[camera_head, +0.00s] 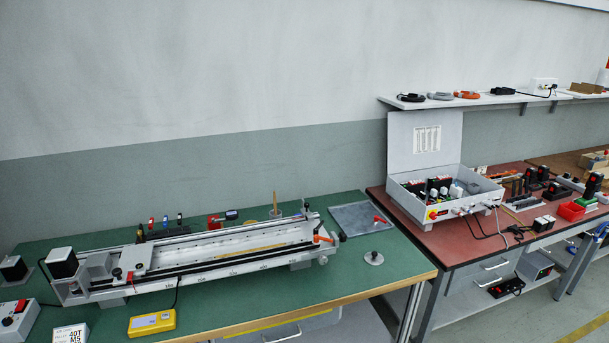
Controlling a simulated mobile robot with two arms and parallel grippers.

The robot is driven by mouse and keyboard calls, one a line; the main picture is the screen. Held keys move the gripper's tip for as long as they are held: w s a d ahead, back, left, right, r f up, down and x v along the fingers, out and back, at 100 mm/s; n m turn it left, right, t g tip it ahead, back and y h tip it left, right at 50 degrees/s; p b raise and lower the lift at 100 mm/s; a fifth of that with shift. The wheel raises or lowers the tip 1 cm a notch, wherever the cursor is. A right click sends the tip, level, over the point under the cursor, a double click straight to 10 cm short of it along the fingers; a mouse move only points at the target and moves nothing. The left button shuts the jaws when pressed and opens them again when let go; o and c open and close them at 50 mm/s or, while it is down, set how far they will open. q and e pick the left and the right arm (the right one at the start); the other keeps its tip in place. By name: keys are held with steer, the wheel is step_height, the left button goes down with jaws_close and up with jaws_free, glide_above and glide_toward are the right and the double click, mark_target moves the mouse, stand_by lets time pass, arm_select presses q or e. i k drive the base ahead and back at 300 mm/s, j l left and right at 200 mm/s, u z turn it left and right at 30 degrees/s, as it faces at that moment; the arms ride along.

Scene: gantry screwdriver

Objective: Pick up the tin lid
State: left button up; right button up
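A small round grey metal disc with a raised knob (373,258) lies near the right end of the green workbench (330,283). It looks like the tin lid, but it is too small to be certain. It lies flat and apart from other things, in front of a flat grey plate. Neither of my grippers is in view.
A long gantry rail (215,272) fills much of the green bench. A grey plate (352,213) with a red-handled item lies behind the disc. A yellow box (152,323) sits at the front left. A red-topped bench (457,256) with an open grey case (411,205) stands at right.

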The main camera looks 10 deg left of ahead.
mark_target(373, 258)
steer(key=i+j+u, duration=0.2)
steer(key=j, duration=0.25)
steer(key=i+j+u, duration=0.15)
steer(key=i+j, duration=0.25)
